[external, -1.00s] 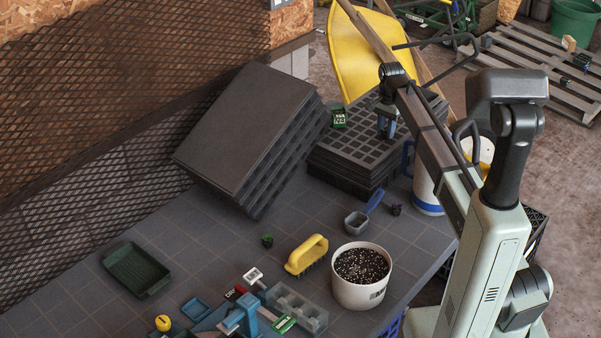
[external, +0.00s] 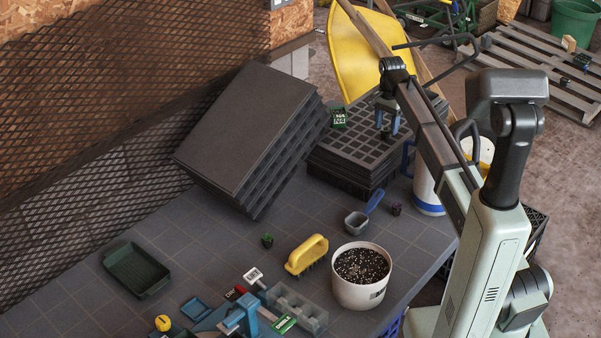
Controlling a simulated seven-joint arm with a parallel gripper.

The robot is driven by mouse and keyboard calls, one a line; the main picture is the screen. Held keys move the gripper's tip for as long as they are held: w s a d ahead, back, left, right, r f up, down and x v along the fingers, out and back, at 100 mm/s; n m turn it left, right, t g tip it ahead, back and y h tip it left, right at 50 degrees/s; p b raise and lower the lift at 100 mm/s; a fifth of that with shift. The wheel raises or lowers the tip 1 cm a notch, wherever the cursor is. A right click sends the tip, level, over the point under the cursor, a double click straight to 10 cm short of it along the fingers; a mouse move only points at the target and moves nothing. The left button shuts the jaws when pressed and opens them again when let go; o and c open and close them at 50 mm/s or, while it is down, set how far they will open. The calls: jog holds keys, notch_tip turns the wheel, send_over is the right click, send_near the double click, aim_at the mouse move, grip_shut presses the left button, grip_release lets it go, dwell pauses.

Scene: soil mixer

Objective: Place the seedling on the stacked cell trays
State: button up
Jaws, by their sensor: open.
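The stacked cell trays (external: 345,152) are a black pile with a grid top, at the back of the table. My gripper (external: 387,127) is over the right part of their top, fingers pointing down and apart. A small dark thing (external: 385,134), perhaps a seedling, shows between the fingertips, low at the tray top. I cannot tell whether it touches the trays. A small dark purple seedling (external: 395,208) is on the table just in front of the stack. A small green seedling (external: 267,240) stands on the table further left.
A green-labelled packet (external: 338,118) lies on the trays' left side. A leaning stack of dark trays (external: 250,130) stands to the left. In front are a scoop (external: 356,222), a yellow brush (external: 306,256) and a white soil pot (external: 361,290). A white-and-blue container (external: 427,195) is to the right.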

aim_at(386, 128)
notch_tip(386, 128, up, 10)
dwell(0.4)
